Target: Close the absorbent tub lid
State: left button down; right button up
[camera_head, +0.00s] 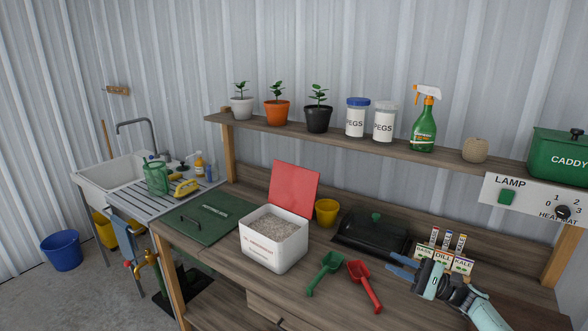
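The absorbent tub (262,252) is a white box with red lettering on its front, standing on the wooden bench. It is filled with grey granules (273,228). Its red lid (293,188) stands open, raised upright along the tub's back edge and leaning slightly back. My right gripper (394,265) is low over the right part of the bench, well to the right of the tub. Its two blue fingers point left and are apart, with nothing visible between them. My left gripper is not in view.
A green scoop (325,270) and a red scoop (363,284) lie between the tub and my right gripper. A yellow pot (327,211) and a black lidded tray (372,236) stand behind. A green mat (202,218) lies left. A shelf (345,140) with pots overhangs the back.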

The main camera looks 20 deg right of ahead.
aim_at(293, 189)
jog(key=i, duration=1.45)
